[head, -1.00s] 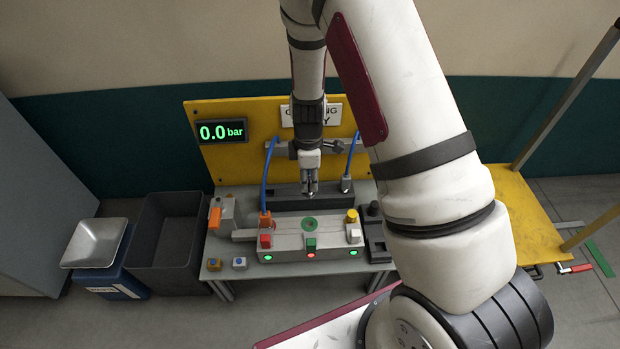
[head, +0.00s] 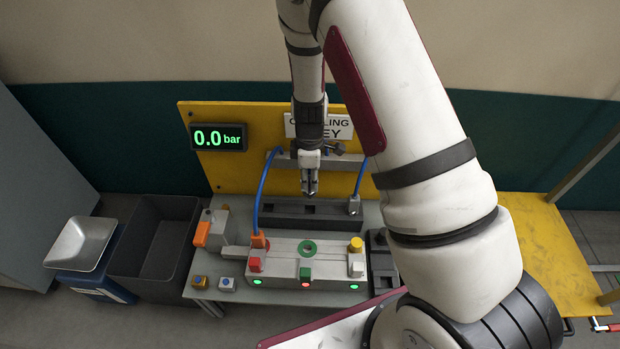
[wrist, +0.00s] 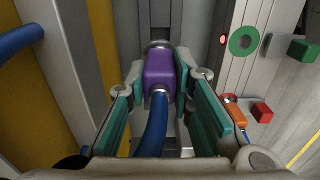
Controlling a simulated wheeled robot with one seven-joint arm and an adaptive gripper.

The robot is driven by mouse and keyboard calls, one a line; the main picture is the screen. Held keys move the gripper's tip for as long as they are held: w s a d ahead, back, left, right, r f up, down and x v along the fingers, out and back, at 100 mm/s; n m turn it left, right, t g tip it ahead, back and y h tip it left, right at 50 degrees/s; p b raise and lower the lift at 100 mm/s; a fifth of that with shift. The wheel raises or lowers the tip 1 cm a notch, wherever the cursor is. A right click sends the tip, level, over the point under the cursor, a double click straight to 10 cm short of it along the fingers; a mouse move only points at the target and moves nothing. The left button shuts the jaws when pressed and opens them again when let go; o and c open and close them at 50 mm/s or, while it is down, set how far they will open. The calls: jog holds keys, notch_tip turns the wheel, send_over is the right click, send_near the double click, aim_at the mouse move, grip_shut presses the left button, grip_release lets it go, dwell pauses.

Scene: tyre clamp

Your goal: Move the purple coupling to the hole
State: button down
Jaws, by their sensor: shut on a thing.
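The purple coupling (wrist: 166,68) is between the two green-padded fingers of my gripper (wrist: 168,98) in the wrist view, with a blue hose (wrist: 152,128) running from it toward the camera. My gripper (head: 310,188) is shut on it. In the head view my gripper points down above the dark slotted block (head: 338,219) at the back of the bench; the coupling cannot be made out there. A green-ringed hole (head: 308,241) is in the top of the grey fixture, in front of my gripper. The ring also shows at upper right in the wrist view (wrist: 234,43).
An orange connector (head: 259,241) with a blue hose stands at the fixture's left. Another hose ends at a grey coupling (head: 354,205) on the block's right. The display (head: 218,137) reads 0.0 bar.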

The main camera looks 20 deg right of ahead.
aim_at(310, 196)
jog(key=shift+f+b, duration=3.4)
jog(key=shift+f, duration=0.8)
jog(key=c, duration=1.3)
grip_release()
jog(key=shift+r, duration=0.1)
notch_tip(310, 196, up, 12)
